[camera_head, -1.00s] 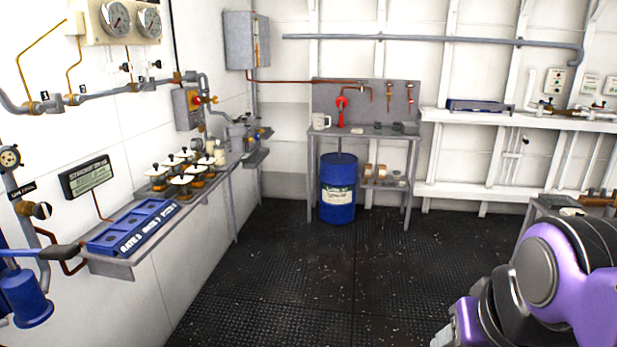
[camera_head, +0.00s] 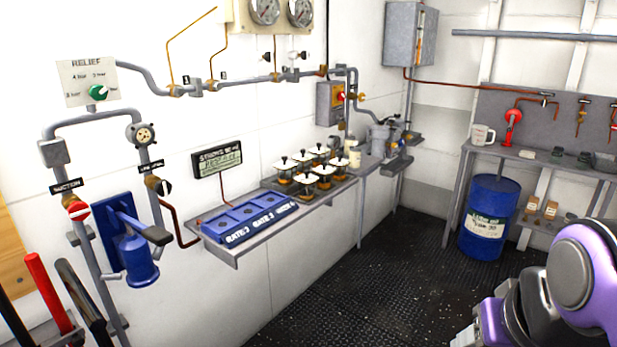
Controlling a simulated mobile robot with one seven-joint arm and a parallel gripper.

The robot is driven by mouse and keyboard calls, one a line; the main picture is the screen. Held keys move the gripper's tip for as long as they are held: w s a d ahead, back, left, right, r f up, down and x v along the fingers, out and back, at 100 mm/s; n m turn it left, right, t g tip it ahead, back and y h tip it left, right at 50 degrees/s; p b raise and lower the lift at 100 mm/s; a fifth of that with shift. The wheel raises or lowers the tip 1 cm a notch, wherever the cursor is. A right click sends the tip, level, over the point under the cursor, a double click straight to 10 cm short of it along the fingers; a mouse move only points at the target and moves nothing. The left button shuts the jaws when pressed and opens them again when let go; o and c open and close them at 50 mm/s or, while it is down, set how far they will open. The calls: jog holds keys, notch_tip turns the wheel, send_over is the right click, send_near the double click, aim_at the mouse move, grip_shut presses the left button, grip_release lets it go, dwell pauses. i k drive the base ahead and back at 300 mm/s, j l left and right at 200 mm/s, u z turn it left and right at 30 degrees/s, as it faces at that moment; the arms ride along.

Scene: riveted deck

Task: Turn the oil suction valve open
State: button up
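The suction valve is at the left of the head view, on the vertical grey pipe under a black label (camera_head: 68,186) reading "SUCTION". It has a round red and white knob (camera_head: 77,210). A blue hand pump (camera_head: 137,258) with a dark-ended lever stands just right of it. Part of my arm, purple and black, shows at the lower right, far from the valve. My gripper is not in view.
A relief panel with a green knob (camera_head: 97,92) is above the valve. Red and black handles (camera_head: 48,295) stand at the lower left. A shelf with a blue tray (camera_head: 249,219) and several jars juts from the wall. A blue drum (camera_head: 488,217) stands farther back. The dark floor between is clear.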

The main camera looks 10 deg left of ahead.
aim_at(78, 211)
jog(key=i+u, duration=0.15)
jog(key=u, duration=0.25)
jog(key=i+l+u, duration=0.15)
jog(key=u, duration=0.2)
jog(key=i+l+u, duration=0.15)
jog(key=u, duration=0.25)
